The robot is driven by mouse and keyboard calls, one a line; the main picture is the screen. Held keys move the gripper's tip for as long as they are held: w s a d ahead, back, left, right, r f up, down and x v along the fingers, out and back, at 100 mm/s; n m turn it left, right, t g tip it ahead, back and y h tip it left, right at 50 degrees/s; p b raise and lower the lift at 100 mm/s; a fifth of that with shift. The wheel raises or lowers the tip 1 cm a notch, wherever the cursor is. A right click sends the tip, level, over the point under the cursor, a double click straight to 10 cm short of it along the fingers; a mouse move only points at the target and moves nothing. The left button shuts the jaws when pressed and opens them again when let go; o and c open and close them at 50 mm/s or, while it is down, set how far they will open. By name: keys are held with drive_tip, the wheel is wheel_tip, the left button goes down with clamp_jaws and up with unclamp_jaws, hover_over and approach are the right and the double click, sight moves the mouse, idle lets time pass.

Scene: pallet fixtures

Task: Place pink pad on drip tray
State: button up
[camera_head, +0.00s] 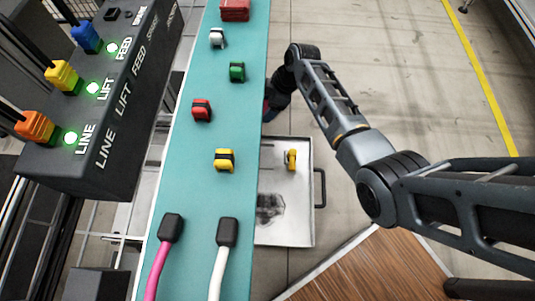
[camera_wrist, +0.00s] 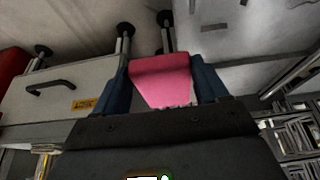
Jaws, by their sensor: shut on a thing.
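My gripper (camera_wrist: 164,82) is shut on the pink pad (camera_wrist: 160,78), which sits between its two blue fingers in the wrist view. In the head view the arm reaches down past the right edge of the teal surface, and that edge hides most of the gripper and the pad. The drip tray (camera_head: 306,225) is a shallow light tray with a dark stain, low down to the right of the teal surface, its left part hidden under it. The gripper end is beyond the tray's far edge in the head view.
The teal surface (camera_head: 190,190) carries several coloured connectors and two cables. A yellow piece (camera_head: 291,160) is at the tray. A control box (camera_head: 100,100) stands left. A grey panel (camera_wrist: 60,100) with a black handle shows in the wrist view. Floor at right is open.

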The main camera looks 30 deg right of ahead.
drive_tip(key=b, duration=0.2)
hover_over(276, 157)
drive_tip(key=d, duration=0.1)
drive_tip(key=f, duration=0.4)
drive_tip(key=s+f, duration=0.1)
drive_tip(key=f, duration=0.2)
drive_tip(key=shift+d, duration=0.1)
drive_tip(key=shift+f+b, duration=1.2)
drive_tip(key=shift+f, duration=0.75)
drive_tip(key=shift+f, duration=0.1)
drive_tip(key=o, duration=1.1)
drive_tip(key=p+v, duration=0.5)
drive_tip(key=v, duration=0.7)
drive_tip(key=shift+r+p, duration=0.2)
drive_tip(key=shift+p, duration=0.2)
